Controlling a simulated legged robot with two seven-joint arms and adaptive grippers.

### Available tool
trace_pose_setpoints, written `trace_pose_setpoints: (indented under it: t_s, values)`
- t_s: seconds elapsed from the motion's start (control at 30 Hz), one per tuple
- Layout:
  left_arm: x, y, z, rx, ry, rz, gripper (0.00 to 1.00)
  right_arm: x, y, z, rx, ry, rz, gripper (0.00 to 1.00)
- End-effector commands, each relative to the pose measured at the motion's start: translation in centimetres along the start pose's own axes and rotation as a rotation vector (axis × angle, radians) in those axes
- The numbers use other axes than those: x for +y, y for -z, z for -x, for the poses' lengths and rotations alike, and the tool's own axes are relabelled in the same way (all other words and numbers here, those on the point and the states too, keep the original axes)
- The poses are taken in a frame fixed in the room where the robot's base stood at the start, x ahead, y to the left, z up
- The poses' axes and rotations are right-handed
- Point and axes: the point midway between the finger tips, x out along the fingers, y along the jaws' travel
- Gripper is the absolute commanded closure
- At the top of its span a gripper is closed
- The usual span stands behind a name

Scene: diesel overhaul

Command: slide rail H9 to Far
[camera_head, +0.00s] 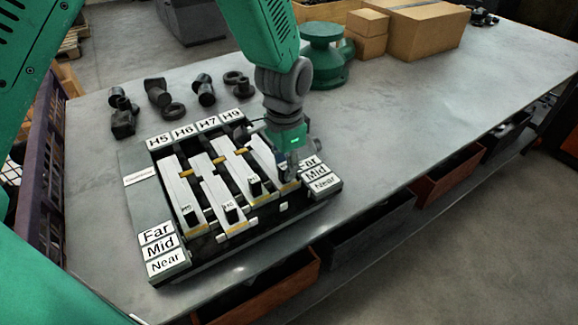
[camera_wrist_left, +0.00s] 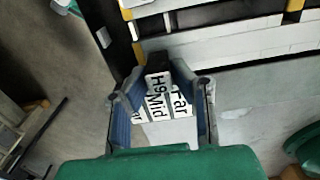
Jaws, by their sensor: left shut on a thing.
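The rail board (camera_head: 134,190) lies on the grey table with several pale rails side by side under header labels H5, H6, H7 and H9 (camera_head: 230,115). Rail H9 (camera_head: 262,152) is the rightmost rail, and my left gripper covers its front part. My left gripper (camera_head: 291,172) points down at that rail's front end, beside the right-hand Far label (camera_head: 309,162). In the left wrist view its fingers (camera_wrist_left: 161,90) are around the black handle marked H9 (camera_wrist_left: 157,84), with Far and Mid labels behind it. The exact stop of rail H9 is hard to tell. My right gripper is out of view.
Rails H5 (camera_head: 181,192), H6 (camera_head: 216,198) and H7 (camera_head: 233,168) lie close on the left. Several dark metal parts (camera_head: 158,92) stand behind the board. A green housing (camera_head: 325,55) and cardboard boxes (camera_head: 428,30) are farther back. The table to the right is clear.

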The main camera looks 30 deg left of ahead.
Motion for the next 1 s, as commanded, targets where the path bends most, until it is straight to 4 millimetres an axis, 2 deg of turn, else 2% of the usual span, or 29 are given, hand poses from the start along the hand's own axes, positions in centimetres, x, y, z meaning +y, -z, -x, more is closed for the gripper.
trace_pose_setpoints:
  t_s: [0.2,0.47,0.5,0.53,0.57,0.87,1.0]
  values:
    - [-3.2,0.2,0.4,0.008,0.003,0.005,1.00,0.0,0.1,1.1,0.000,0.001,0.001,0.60]
    - [-3.7,0.1,0.2,0.003,0.010,0.003,1.00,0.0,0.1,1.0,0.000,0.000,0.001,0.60]
    - [-3.7,0.1,0.2,0.004,0.009,0.002,0.77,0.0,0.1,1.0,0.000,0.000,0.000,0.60]
    - [-3.8,0.1,0.2,0.004,0.008,0.002,0.66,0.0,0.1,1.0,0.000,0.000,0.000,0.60]
    - [-3.8,0.1,0.2,0.005,0.007,0.002,0.60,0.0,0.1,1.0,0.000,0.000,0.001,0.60]
    - [-3.5,0.1,0.2,0.003,0.004,0.002,0.60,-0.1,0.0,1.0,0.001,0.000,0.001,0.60]
    - [-3.4,0.2,1.3,0.004,0.006,0.003,0.60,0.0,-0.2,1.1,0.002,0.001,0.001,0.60]
